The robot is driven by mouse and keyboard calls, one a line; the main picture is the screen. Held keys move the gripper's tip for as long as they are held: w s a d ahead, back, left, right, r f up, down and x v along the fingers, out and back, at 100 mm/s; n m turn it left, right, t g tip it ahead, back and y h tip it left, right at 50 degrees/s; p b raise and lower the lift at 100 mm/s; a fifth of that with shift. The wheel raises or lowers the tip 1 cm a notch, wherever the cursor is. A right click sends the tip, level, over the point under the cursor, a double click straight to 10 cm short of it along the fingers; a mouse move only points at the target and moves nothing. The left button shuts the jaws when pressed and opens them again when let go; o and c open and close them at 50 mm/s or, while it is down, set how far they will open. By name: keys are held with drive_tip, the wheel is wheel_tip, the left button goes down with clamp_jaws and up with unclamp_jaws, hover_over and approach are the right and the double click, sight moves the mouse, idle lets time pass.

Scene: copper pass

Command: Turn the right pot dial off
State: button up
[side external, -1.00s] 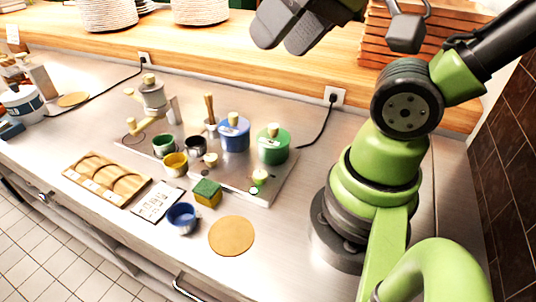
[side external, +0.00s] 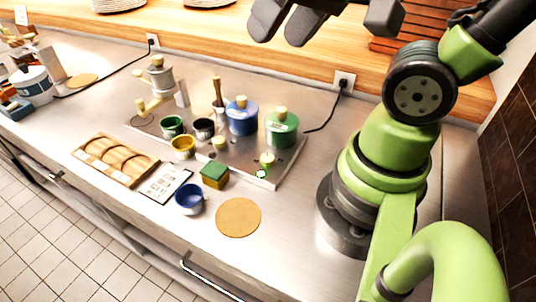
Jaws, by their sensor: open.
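The right pot is green (side external: 282,131) with a light wooden knob on its lid, on the right part of a steel hot plate (side external: 240,165). The right dial (side external: 267,159), a pale knob with green at its base, is in front of that pot near the plate's front edge. Its exact setting is too small to read. The blue left pot (side external: 242,119) stands beside the green one, with another pale dial (side external: 219,143) in front. My gripper (side external: 288,22) is open and empty at the top edge, high above the counter and apart from the pots and dials.
Left of the pots stand green (side external: 172,126), yellow (side external: 183,147) and dark cups (side external: 204,129). In front are a sponge (side external: 214,176), a blue bowl (side external: 190,199) and a round cork mat (side external: 238,217). A cord runs to the wall socket (side external: 344,80).

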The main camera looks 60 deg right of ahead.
drive_tip(key=w+d+f+m+g+h, duration=0.1)
drive_tip(key=w+d+f+m+g, duration=0.2)
drive_tip(key=f, duration=0.5)
drive_tip(key=g, duration=0.3)
hover_over(267, 157)
wheel_tip(267, 157, down, 8)
drive_tip(key=shift+f, duration=0.8)
wheel_tip(267, 157, down, 9)
drive_tip(key=shift+f, duration=0.1)
drive_tip(key=c, duration=0.9)
